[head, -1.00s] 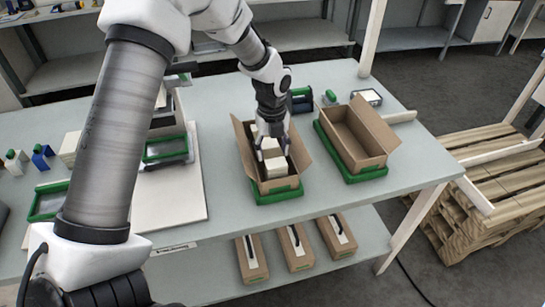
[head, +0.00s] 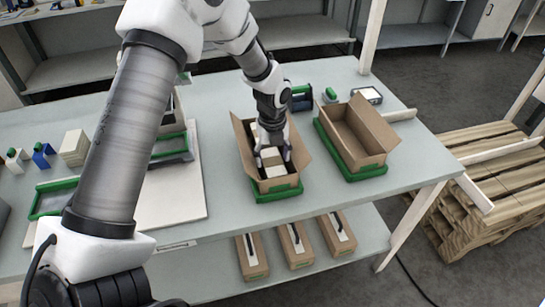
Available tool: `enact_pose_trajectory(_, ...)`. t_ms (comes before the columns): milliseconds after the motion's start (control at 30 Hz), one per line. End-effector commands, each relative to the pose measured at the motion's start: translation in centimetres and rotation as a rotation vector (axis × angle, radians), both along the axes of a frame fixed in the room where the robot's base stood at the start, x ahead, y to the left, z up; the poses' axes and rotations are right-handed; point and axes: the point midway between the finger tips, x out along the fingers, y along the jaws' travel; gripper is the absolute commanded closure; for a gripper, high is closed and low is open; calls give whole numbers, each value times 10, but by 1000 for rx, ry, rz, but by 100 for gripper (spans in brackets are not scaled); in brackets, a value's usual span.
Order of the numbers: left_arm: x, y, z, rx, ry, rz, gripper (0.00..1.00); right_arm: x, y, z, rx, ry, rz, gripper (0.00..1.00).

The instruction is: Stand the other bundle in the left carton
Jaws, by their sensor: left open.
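The left carton (head: 243,142) is an open brown box with its flaps spread, seated in a green tray (head: 278,194). Pale bundles stand inside it; one bundle (head: 271,158) shows between my fingers and a pale block (head: 272,175) shows nearer the front. How many there are is hard to tell. My left gripper (head: 273,158) points down into this carton and is open, its fingers on either side of the bundle. Contact is too small to judge. A pale stack (head: 75,148) stands on the table at left, partly beside my arm. My right gripper is not in view.
A second carton (head: 358,138), open and empty, sits in a green tray to the right. A dark blue holder (head: 302,98) and a small scale-like device (head: 367,95) stand behind. Wooden pallets (head: 490,190) stand at right.

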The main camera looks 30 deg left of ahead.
Motion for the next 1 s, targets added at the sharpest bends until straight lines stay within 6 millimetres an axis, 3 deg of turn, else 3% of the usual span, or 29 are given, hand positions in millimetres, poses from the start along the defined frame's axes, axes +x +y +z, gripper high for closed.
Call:
enact_pose_trajectory(400,1,0,95,0,-5,1,32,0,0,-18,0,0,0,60)
enact_pose_trajectory(500,1,1,110,0,-3,0,32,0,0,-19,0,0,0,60)
enact_pose_trajectory(1000,0,1,116,0,3,0,32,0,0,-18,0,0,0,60)
